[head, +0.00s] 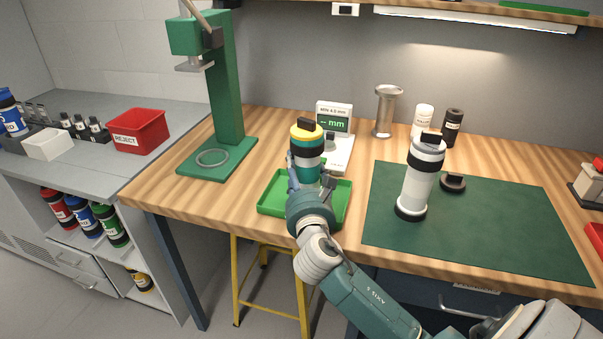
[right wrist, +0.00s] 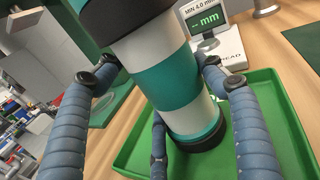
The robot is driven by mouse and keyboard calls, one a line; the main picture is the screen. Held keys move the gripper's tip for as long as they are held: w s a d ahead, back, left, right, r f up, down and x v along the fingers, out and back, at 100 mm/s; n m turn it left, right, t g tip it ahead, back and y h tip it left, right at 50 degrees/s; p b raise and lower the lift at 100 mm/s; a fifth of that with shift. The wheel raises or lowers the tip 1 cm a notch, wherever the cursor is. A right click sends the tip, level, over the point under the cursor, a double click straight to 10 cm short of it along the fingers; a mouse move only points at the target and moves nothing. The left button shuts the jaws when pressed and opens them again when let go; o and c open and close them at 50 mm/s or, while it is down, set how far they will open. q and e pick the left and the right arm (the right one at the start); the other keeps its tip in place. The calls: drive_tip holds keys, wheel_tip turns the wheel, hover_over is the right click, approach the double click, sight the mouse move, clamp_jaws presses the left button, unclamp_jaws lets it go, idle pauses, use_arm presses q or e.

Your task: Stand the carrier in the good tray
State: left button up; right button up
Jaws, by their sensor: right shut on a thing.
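The carrier (head: 307,142) is a cylinder with a yellow top band, a black cap and teal and white bands. My right gripper (head: 305,172) is shut around its body, and the carrier looks about upright. In the right wrist view the carrier (right wrist: 165,75) has its black base inside the green tray (right wrist: 275,100). I cannot tell whether the base touches the floor. The green tray (head: 268,207) lies on the wooden bench near its front edge, partly hidden by my right arm. No label shows on it. My left gripper is not in view.
A gauge (head: 340,150) reading "-- mm" stands behind the tray. A white carrier (head: 420,180) stands on a dark green mat (head: 500,220) beside a black cap (head: 452,183). A green press (head: 230,100) stands left of the tray. A red REJECT bin (head: 140,130) sits on the side counter.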

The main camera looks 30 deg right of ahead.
drive_tip(key=o, duration=1.1)
drive_tip(key=shift+f, duration=0.1)
drive_tip(key=shift+c, duration=0.2)
drive_tip(key=b+v, duration=0.1)
drive_tip(key=v, duration=1.1)
drive_tip(key=shift+s, duration=0.1)
